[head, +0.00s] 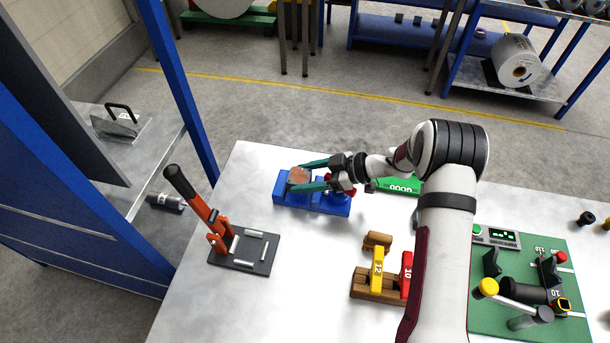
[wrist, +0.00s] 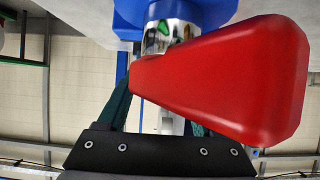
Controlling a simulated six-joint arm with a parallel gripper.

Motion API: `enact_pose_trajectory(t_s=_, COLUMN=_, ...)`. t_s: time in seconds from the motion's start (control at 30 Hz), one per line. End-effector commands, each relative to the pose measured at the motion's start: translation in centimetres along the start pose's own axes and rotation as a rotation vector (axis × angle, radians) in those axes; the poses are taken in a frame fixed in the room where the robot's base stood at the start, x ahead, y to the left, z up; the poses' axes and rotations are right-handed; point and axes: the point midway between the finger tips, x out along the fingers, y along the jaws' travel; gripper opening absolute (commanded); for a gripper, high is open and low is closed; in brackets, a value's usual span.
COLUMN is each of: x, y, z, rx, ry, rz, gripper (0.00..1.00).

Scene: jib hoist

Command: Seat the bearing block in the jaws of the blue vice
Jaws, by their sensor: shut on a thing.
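The blue vice (head: 318,201) stands near the far left edge of the white table, with a red handle (head: 347,190) at its right end. My gripper (head: 299,176) reaches leftward over the vice, its teal fingers shut on the bearing block, a small copper-brown and grey piece (head: 299,174). The block is at the vice's left part; I cannot tell whether it touches the jaws. In the wrist view the red handle (wrist: 225,75) looms large in front of the teal fingers and hides the block. Blue vice body (wrist: 175,12) and a shiny metal cylinder (wrist: 168,38) show above it.
A green GOOD tray (head: 398,186) lies to the right, partly behind my arm. A wooden rack (head: 372,285) with yellow and red pieces is in front. A green fixture board (head: 535,290) is at right.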

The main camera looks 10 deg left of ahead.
Motion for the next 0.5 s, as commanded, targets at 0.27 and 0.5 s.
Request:
enact_pose_trajectory(t_s=0.27, x=0.05, y=0.04, z=0.08, rx=-0.001, ry=0.001, rz=0.001, gripper=0.0)
enact_pose_trajectory(t_s=0.5, x=0.2, y=0.05, z=0.35, rx=-0.001, ry=0.001, rz=0.001, gripper=0.0)
